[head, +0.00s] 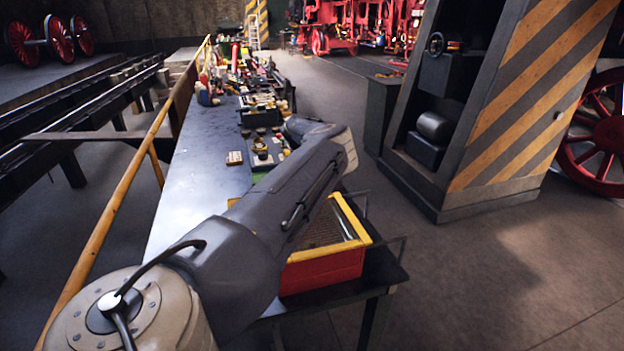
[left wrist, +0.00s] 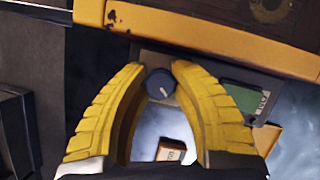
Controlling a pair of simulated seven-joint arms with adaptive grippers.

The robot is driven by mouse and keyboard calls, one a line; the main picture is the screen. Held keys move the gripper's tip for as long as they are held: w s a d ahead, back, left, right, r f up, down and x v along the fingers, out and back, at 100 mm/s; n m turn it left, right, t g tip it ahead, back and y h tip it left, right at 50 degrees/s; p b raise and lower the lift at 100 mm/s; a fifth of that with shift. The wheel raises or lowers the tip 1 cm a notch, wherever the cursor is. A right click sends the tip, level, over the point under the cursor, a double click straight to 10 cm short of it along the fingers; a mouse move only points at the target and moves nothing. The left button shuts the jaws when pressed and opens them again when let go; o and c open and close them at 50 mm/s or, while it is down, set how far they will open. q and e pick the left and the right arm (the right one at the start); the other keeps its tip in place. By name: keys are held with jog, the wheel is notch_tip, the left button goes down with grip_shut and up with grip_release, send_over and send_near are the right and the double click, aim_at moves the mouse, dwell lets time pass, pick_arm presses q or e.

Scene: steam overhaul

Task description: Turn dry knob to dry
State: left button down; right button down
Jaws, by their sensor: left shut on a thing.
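The dark blue round knob (left wrist: 160,84) with a short white pointer mark shows in the left wrist view, on a beige-grey plate (left wrist: 151,61). My left gripper (left wrist: 159,76) has its two yellow fingertips on either side of the knob and is shut on it. The pointer mark lies towards the lower part of the knob in that view. I cannot read any dry label. In the head view my left arm hides the knob and gripper. My right gripper is in neither view.
A yellow-rimmed red tray (head: 322,270) stands at the near end of the long bench (head: 205,165). A green panel (left wrist: 246,101) and a small box (left wrist: 172,151) lie near the knob. A striped pillar (head: 525,90) stands on the right.

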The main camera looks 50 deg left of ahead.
pick_arm(q)
jog(key=m+g, duration=0.1)
jog(key=m, duration=0.3)
jog(key=shift+g, duration=0.3)
jog(key=shift+m+g+y, duration=0.5)
jog(key=shift+m+y, duration=0.1)
jog(key=shift+m, duration=1.2)
jog(key=c, duration=1.3)
grip_release()
jog(key=shift+r, duration=0.1)
jog(key=shift+v, duration=3.6)
